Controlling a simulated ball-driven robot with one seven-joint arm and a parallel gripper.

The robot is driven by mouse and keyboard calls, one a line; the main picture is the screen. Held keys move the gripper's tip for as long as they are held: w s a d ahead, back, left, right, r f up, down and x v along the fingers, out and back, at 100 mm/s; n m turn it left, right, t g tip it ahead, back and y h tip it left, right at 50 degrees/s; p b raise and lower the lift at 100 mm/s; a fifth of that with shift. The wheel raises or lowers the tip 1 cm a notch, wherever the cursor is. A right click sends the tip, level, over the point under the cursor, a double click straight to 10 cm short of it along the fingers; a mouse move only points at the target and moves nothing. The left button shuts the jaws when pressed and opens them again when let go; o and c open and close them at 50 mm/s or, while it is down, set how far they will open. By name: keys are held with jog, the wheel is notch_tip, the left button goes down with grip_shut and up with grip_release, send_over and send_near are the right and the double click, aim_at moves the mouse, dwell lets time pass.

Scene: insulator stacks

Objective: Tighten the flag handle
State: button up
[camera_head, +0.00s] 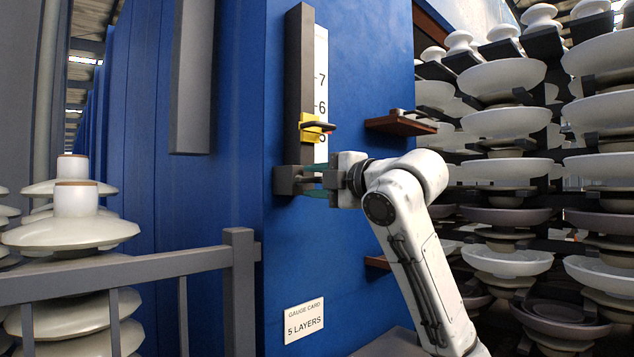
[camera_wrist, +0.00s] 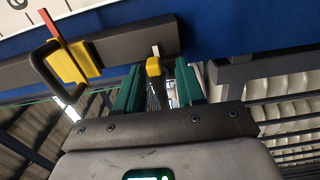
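A dark upright rail (camera_head: 300,80) with a white number scale (camera_head: 321,85) is on the blue panel. A yellow slider (camera_head: 309,127) with a dark bar handle and a red pointer sits on the rail between 6 and 5. The slider also shows at the left of the wrist view (camera_wrist: 75,62). A small yellow-ended piece on a grey stem (camera_wrist: 154,67), which looks like the flag handle, stands by the rail's end. My gripper (camera_wrist: 160,82) has its green fingers apart on either side of it, with a clear gap on the right. In the head view my gripper (camera_head: 310,182) is beside the rail's bottom block (camera_head: 287,181).
A gauge card (camera_head: 304,320) reads "5 LAYERS". A brown shelf (camera_head: 400,124) juts from the panel above my arm. Insulator stacks (camera_head: 508,170) stand on racks at the right. A grey railing (camera_head: 150,265) and more insulators (camera_head: 75,230) are at the left.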

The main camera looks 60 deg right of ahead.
jog(key=shift+s, duration=0.1)
jog(key=b+v, duration=0.2)
jog(key=v, duration=0.8)
jog(key=shift+s+b, duration=0.3)
jog(key=shift+b, duration=0.1)
